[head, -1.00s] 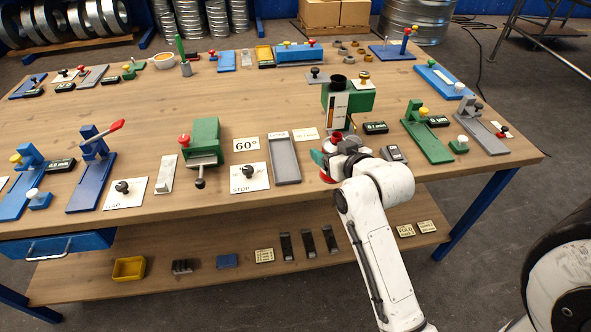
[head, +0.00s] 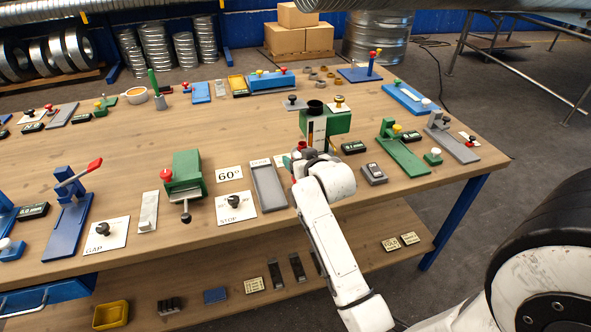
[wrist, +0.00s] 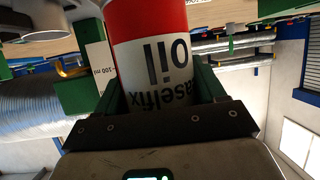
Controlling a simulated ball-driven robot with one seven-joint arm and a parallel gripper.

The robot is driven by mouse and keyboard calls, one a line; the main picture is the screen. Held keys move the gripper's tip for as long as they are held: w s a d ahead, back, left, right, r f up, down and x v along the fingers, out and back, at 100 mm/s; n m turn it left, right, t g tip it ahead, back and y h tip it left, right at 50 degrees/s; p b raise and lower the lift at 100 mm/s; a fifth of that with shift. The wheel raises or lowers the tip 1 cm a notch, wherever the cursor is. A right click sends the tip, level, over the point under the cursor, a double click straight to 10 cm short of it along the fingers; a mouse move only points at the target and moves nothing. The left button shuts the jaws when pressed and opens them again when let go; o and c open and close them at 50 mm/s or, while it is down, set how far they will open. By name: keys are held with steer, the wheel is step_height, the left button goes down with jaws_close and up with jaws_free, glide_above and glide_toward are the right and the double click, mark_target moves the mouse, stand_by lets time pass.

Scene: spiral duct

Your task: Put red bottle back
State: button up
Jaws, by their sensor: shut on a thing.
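The red bottle (wrist: 150,45) fills the middle of the wrist view, with a white label reading "Oil" upside down, as the surroundings also appear. My gripper (wrist: 155,105) is shut on it, with green-edged fingers on both sides. In the head view only a little red of the bottle (head: 301,147) shows; my gripper (head: 306,162) and wrist hide the rest. My gripper is just in front of the green stand (head: 340,121) with a black cup and a marked gauge. Whether the bottle touches the bench or stand cannot be told.
The wooden bench (head: 240,130) carries many fixtures. Left of my gripper lie an empty grey tray (head: 268,187) and the STOP card (head: 236,209). To the right are a small grey device (head: 374,174) and a green clamp (head: 402,150). A large duct (head: 430,5) crosses overhead.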

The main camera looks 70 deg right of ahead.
steer(key=shift+w+d+f, duration=0.2)
steer(key=shift+w+f, duration=0.2)
steer(key=shift+f, duration=0.1)
steer(key=shift+w+d+f, duration=0.15)
steer(key=shift+w+f, duration=0.2)
steer(key=shift+f, duration=0.1)
steer(key=shift+w+f+p, duration=0.1)
steer(key=shift+f+p, duration=0.3)
steer(key=shift+f, duration=1.25)
steer(key=shift+f, duration=0.2)
steer(key=o, duration=1.2)
steer(key=shift+o, duration=0.2)
